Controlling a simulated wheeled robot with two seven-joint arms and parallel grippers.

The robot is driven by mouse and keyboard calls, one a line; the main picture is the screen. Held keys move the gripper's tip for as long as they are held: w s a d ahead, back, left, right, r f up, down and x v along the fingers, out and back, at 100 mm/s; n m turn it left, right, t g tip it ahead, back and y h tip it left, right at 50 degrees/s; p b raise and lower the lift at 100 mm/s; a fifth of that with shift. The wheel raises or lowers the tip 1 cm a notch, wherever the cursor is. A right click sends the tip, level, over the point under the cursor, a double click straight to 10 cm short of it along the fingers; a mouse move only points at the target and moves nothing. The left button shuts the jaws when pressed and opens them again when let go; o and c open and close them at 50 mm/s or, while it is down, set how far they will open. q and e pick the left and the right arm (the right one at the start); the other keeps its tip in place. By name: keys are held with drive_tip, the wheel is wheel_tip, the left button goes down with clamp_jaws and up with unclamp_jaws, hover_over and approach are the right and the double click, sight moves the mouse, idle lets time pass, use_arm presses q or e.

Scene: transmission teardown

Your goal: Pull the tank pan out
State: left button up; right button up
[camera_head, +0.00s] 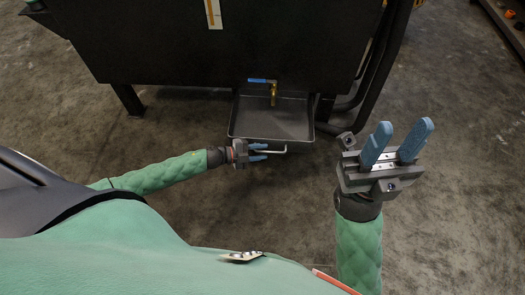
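The tank pan (270,118) is a shallow grey metal tray on the floor. Its back part is under the dark tank, and its front part sticks out below the tap. A pale bar handle (276,152) is at its front edge. My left gripper (262,152) reaches in from the left at the handle. Its blue fingers show a gap between them, with the bar's left end at or between them; contact cannot be made out. My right gripper (401,140) is open and empty, raised to the right of the pan.
The dark tank (170,45) stands on legs (129,100) above the pan. A brass tap with a blue lever (262,81) hangs over the pan. Dark pipes (375,75) run down right of it. The concrete floor (250,205) in front is clear.

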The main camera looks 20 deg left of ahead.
use_arm(q)
drive_tip(key=p+v, duration=0.1)
drive_tip(key=v, duration=0.5)
drive_tip(key=shift+s+a+p, duration=0.2)
drive_tip(key=shift+a+p, duration=0.1)
drive_tip(key=shift+r, duration=0.15)
